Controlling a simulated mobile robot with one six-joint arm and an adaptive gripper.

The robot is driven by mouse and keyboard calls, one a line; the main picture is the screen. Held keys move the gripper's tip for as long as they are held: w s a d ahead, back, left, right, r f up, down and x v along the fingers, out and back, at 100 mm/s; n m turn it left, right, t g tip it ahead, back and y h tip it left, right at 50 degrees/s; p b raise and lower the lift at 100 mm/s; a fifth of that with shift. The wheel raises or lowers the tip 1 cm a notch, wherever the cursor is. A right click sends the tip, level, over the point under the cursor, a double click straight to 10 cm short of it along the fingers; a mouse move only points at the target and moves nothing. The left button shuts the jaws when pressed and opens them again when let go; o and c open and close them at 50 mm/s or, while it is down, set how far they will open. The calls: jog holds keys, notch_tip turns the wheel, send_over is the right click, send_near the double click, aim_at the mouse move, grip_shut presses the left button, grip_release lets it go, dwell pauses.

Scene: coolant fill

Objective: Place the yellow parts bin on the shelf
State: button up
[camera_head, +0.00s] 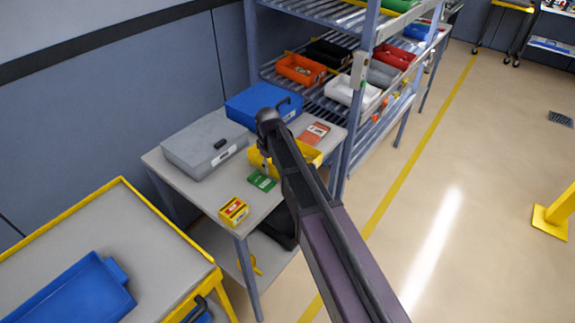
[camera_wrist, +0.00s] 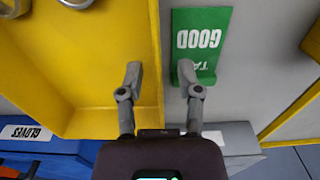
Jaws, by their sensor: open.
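The yellow parts bin (camera_head: 310,154) stands on a grey table (camera_head: 205,188), partly hidden by my arm in the head view. In the wrist view, the bin (camera_wrist: 60,70) fills the left side, with some round metallic items at its far end. My gripper (camera_wrist: 160,80) is open over the bin's right wall. Its left finger is over the bin's inside, and its right finger is outside, by a green card (camera_wrist: 202,45). I cannot tell whether the fingers touch the wall. The metal shelf rack (camera_head: 322,104) stands behind the table and holds several coloured bins.
A grey case (camera_head: 198,147), a blue case (camera_head: 250,103), a red card (camera_head: 314,132) and a small yellow box (camera_head: 233,211) share the table. A yellow-edged cart (camera_head: 130,235) with a blue tray (camera_head: 75,290) stands at the front left. Floor at right is largely clear.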

jog(key=shift+f+b, duration=0.55)
jog(key=shift+f, duration=0.25)
jog(key=shift+c, duration=0.2)
grip_shut()
